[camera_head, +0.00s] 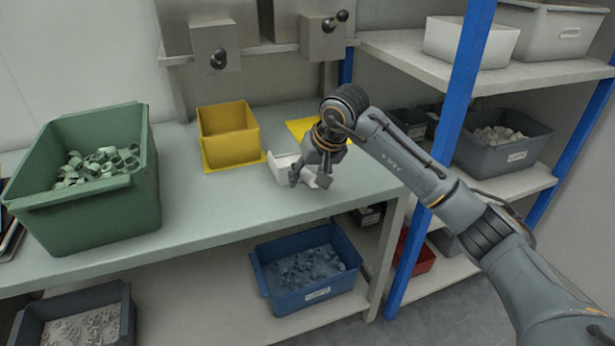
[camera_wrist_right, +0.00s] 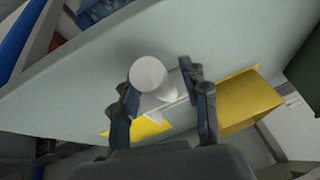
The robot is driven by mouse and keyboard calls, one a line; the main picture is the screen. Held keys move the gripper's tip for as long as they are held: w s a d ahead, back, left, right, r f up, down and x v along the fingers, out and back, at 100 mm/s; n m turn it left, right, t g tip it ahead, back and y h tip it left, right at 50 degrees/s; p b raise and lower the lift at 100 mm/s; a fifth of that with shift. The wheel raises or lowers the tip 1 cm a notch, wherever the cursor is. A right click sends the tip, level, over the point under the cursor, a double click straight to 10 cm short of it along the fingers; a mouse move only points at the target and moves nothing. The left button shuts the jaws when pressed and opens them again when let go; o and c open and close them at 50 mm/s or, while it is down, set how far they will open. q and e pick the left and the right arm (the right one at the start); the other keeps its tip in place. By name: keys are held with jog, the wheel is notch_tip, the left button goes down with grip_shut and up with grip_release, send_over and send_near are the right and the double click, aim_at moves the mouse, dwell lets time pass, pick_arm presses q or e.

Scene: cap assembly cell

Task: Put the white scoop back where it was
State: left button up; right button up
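The white scoop (camera_head: 283,164) is on the bench top, between the yellow bin and a flat yellow patch. My right gripper (camera_head: 310,181) is low over the bench at the scoop and hides part of it. In the right wrist view, the scoop (camera_wrist_right: 160,106) with its round white end (camera_wrist_right: 148,73) is between the two spread fingers of my right gripper (camera_wrist_right: 157,80). The fingers stand wide apart; I cannot tell whether either touches the scoop. My left gripper is not in view.
The yellow bin (camera_head: 228,136) stands left of the scoop, and the yellow patch (camera_head: 301,128) lies behind my right gripper. A green crate (camera_head: 90,205) of grey parts is at the left. A blue post (camera_head: 462,90) stands right. The front middle bench (camera_head: 215,215) is clear.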

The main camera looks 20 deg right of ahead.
jog(key=shift+r, duration=0.4)
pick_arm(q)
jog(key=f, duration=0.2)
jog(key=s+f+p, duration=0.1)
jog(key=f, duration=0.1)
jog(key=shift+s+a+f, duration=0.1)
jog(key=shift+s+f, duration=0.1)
pick_arm(e)
jog(key=v, duration=1.1)
jog(key=shift+s, duration=0.2)
